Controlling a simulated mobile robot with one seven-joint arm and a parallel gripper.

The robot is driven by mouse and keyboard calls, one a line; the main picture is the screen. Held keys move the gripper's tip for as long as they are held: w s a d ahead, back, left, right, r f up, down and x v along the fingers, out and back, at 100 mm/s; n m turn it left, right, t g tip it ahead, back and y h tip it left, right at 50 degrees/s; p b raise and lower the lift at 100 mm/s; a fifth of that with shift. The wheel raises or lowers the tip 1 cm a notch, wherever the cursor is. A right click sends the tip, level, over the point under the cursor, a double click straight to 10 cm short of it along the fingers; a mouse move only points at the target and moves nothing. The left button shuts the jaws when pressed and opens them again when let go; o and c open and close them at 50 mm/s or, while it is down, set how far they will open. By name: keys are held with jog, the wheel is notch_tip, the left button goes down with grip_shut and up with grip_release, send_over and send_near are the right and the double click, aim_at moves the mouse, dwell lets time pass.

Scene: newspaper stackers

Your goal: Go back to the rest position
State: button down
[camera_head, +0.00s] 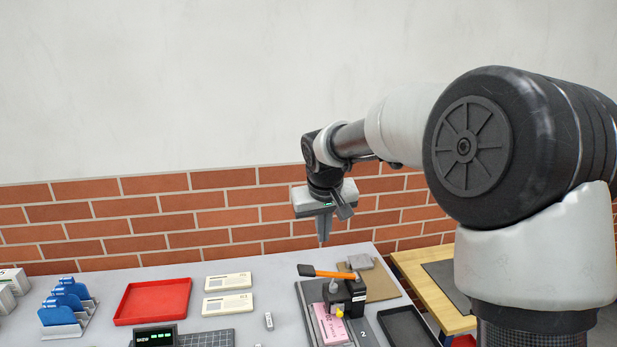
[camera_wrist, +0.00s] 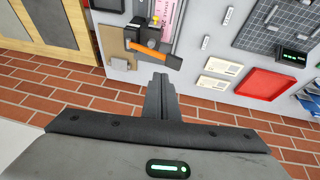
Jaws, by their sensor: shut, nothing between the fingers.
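My gripper (camera_head: 323,240) hangs above the back part of the grey table (camera_head: 255,262) in the head view, with its fingers pointing down. It is empty and clear of the tabletop. In the wrist view my gripper (camera_wrist: 161,80) shows its fingers together, with nothing held. A black device with an orange-handled lever (camera_head: 327,272) stands just to the right of and in front of the gripper. The lever also shows beyond the fingertips in the wrist view (camera_wrist: 148,50). A pink paper piece (camera_head: 328,325) lies at the device.
A red tray (camera_head: 153,301), two cream labelled packs (camera_head: 228,281) and a blue-divided holder (camera_head: 66,304) are on the left. A black tray (camera_head: 408,327) lies on the right. A wooden table (camera_head: 427,275) stands further right. A brick wall (camera_head: 160,215) is behind; the air above the table is clear.

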jog(key=s+d+r+m+h, duration=0.1)
jog(key=s+d+r, duration=0.3)
jog(key=s, duration=0.5)
jog(key=s+d+r, duration=0.3)
jog(key=s+d, duration=0.1)
jog(key=s, duration=0.6)
jog(key=s+d+f+m+y, duration=0.1)
jog(key=s+d+f, duration=0.1)
jog(key=s, duration=1.2)
jog(key=shift+s+f+m+t, duration=0.15)
jog(key=shift+f+m+t, duration=0.15)
jog(key=shift+f+t, duration=0.1)
